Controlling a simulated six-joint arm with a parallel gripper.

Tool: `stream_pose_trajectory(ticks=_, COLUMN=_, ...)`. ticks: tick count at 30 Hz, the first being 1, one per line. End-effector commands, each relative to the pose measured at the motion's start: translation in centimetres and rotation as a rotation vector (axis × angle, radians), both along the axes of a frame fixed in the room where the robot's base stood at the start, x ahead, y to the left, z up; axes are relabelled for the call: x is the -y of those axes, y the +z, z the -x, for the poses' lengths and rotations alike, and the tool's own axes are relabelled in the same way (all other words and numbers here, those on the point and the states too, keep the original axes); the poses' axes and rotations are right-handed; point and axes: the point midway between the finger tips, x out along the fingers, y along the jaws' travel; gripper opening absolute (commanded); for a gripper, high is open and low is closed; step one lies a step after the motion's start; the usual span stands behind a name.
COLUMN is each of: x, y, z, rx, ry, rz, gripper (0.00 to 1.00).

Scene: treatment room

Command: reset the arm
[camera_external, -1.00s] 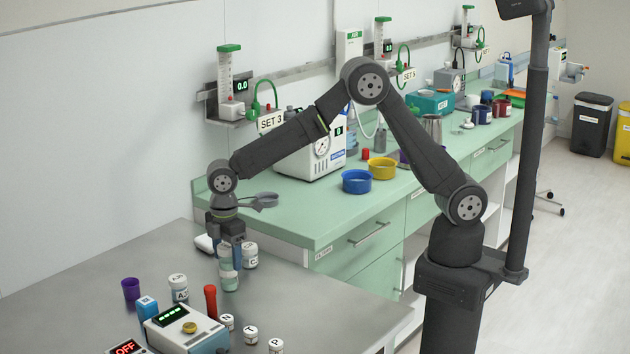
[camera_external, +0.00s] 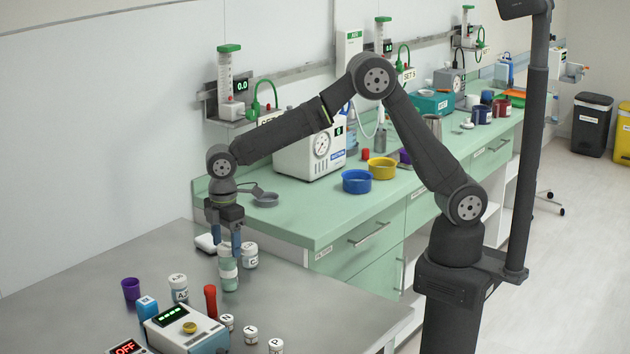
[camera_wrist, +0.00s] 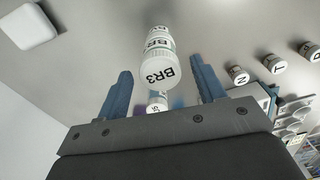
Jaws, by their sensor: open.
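My gripper (camera_external: 227,247) is open, pointing down over the grey metal table (camera_external: 320,300). Its two blue fingers also show in the wrist view (camera_wrist: 160,85), spread apart. A vial with a white cap marked BR3 (camera_wrist: 160,68) stands between and beyond the fingertips in the wrist view. In the external view this capped vial (camera_external: 229,278) stands just below the fingers, seemingly on top of or in line with another labelled part. I cannot tell whether the fingers touch it.
Labelled vials (camera_external: 179,288), a purple cup (camera_external: 131,290), a red-capped tube (camera_external: 210,301) and a device with a green display (camera_external: 186,328) crowd the table's front. A white block (camera_external: 206,243) lies behind my gripper. The green counter (camera_external: 330,215) holds blue (camera_external: 356,182) and yellow (camera_external: 382,169) bowls.

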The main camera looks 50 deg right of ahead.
Motion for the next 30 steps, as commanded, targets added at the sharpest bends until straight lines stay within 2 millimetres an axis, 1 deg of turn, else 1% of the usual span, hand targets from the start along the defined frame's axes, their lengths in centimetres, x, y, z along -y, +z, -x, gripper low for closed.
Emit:
stream_pose_trajectory(ticks=1, x=0.0, y=-1.1, z=0.0, rx=-0.002, ry=0.000, rz=0.003, gripper=0.63)
stream_pose_trajectory(ticks=3, x=0.1, y=-2.6, z=0.1, rx=-0.003, ry=0.000, rz=0.004, gripper=0.63)
stream_pose_trajectory(ticks=6, x=0.0, y=-4.1, z=0.0, rx=0.000, ry=0.000, rz=0.001, gripper=0.63)
stream_pose_trajectory(ticks=7, x=-0.1, y=-2.9, z=-0.1, rx=0.004, ry=0.000, rz=-0.004, gripper=0.63)
stream_pose_trajectory(ticks=12, x=-0.1, y=0.7, z=-0.1, rx=0.004, ry=0.000, rz=-0.004, gripper=0.63)
stream_pose_trajectory(ticks=15, x=1.9, y=1.6, z=-0.6, rx=0.001, ry=-0.003, rz=-0.002, gripper=0.63)
stream_pose_trajectory(ticks=30, x=10.1, y=6.8, z=-3.0, rx=0.002, ry=-0.004, rz=-0.002, gripper=0.63)
